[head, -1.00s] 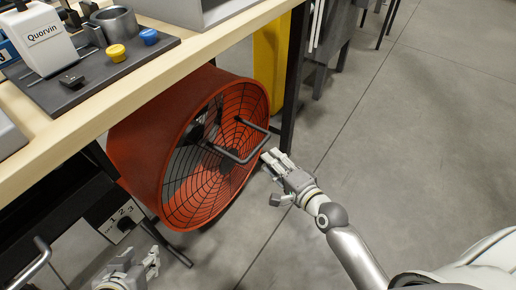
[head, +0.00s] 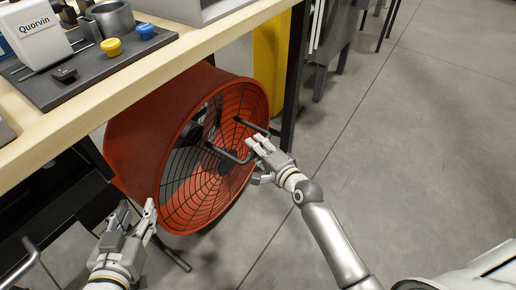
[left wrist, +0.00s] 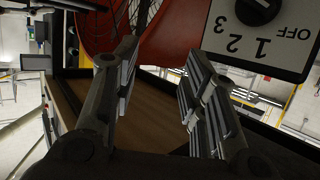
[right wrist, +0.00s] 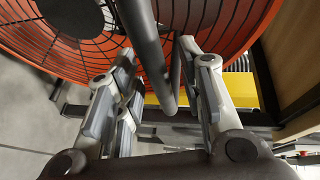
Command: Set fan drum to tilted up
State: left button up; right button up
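The red fan drum (head: 155,140) stands on the floor under the workbench, its round black grille (head: 190,185) facing me. A dark bar handle (head: 232,157) sticks out from the grille. My right gripper (head: 255,142) is at the handle's right end. In the right wrist view the handle (right wrist: 150,55) runs between the open fingers of the right gripper (right wrist: 160,90). My left gripper (head: 137,208) is open and empty, in front of the drum's lower left rim. In the left wrist view the open left gripper (left wrist: 165,70) is beside a dial panel (left wrist: 262,35) marked 1, 2, 3 and OFF.
The wooden workbench (head: 215,45) overhangs the drum, with a dark bench leg (head: 292,95) right of it. A yellow post (head: 268,65) stands behind. On the bench are a black tray, a Quorvin device (head: 30,35) and a metal cup (head: 112,18).

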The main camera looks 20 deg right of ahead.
grip_shut()
jog(key=shift+r, duration=0.1)
jog(key=r+p, duration=0.1)
jog(key=p, duration=0.2)
jog(key=shift+w+a+r, duration=0.2)
jog(key=shift+w+r, duration=0.15)
pick_arm(q)
jog(key=s+a+f+g+y+p, duration=0.1)
jog(key=s+a+f+g+p, duration=0.1)
jog(key=s+f, duration=0.4)
jog(key=s+a+f+g+y+p, duration=0.1)
jog(key=s+f+g+p, duration=0.3)
jog(key=f, duration=1.1)
jog(key=s+a+f+g+p, duration=0.2)
jog(key=s+f+g+p, duration=0.2)
jog(key=s+f, duration=0.5)
jog(key=shift+a+f+g+y, duration=0.4)
jog(key=shift+f+g, duration=0.5)
jog(key=shift+g, duration=0.1)
pick_arm(e)
jog(key=w+a+r, duration=0.3)
jog(key=w+r, duration=0.1)
jog(key=r, duration=0.2)
jog(key=shift+w+a+r+g, duration=0.25)
jog(key=shift+w+a+g, duration=0.1)
jog(key=shift+w+g, duration=0.05)
